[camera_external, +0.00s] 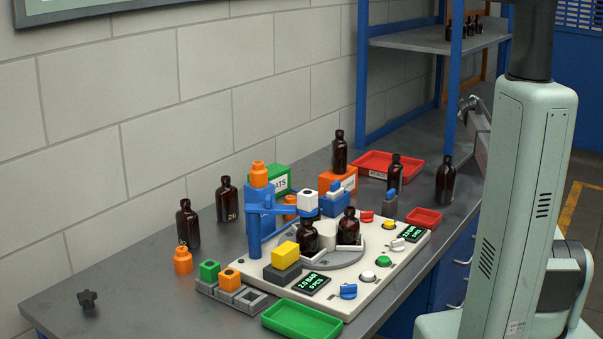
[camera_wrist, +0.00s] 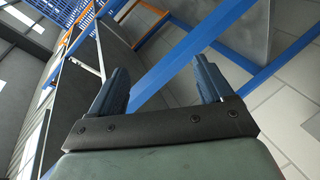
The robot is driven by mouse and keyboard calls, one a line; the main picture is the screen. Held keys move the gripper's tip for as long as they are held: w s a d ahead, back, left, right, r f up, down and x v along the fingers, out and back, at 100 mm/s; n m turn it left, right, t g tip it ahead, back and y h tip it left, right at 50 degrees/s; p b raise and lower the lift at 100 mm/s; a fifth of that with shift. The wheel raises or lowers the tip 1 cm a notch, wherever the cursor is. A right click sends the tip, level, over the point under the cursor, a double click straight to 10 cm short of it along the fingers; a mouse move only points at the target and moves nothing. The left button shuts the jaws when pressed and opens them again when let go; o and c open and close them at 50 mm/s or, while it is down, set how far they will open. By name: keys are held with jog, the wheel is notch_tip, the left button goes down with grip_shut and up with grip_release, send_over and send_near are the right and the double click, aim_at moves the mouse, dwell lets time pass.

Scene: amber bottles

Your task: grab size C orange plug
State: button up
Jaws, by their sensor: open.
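Several orange plug-like pieces show in the external view. One orange plug (camera_external: 183,260) stands on the bench at the front left. An orange block with a dark hole (camera_external: 230,279) sits in a grey slotted holder (camera_external: 254,301), beside a green one (camera_external: 209,271). Another orange piece (camera_external: 259,174) tops the blue post, and one more (camera_external: 290,204) is partly hidden behind the blue arm. No size letter is readable, so I cannot tell which is size C. My gripper (camera_wrist: 161,66) is open and empty in the wrist view, with no plug in sight there.
A cream station (camera_external: 385,282) with a turntable, bottles, buttons and a blue post fills the middle. Amber bottles (camera_external: 188,224) stand around it. A green tray (camera_external: 302,319) lies in front, red trays (camera_external: 424,217) at right. The bench's left end is mostly clear, except a black knob (camera_external: 87,299).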

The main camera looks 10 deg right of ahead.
jog(key=w+a+r+y, duration=0.1)
jog(key=a+r, duration=0.1)
jog(key=a, duration=0.6)
jog(key=w+a+r, duration=0.1)
jog(key=a+r, duration=0.1)
jog(key=a, duration=0.7)
jog(key=s+a+m+g+y, duration=0.1)
jog(key=s+a+m+y, duration=0.15)
jog(key=a, duration=1.35)
jog(key=s+a+m+g+y, duration=0.1)
jog(key=s+a+m, duration=0.25)
jog(key=a, duration=1.25)
jog(key=m+g+y, duration=0.2)
jog(key=m+g, duration=0.9)
jog(key=m, duration=0.7)
send_over(291, 197)
notch_tip(291, 197, down, 9)
notch_tip(291, 197, down, 8)
jog(key=shift+s+r, duration=0.15)
jog(key=shift+w+f, duration=0.15)
jog(key=shift+f, duration=1.15)
jog(key=shift+w+f, duration=0.1)
jog(key=shift+f, duration=1.2)
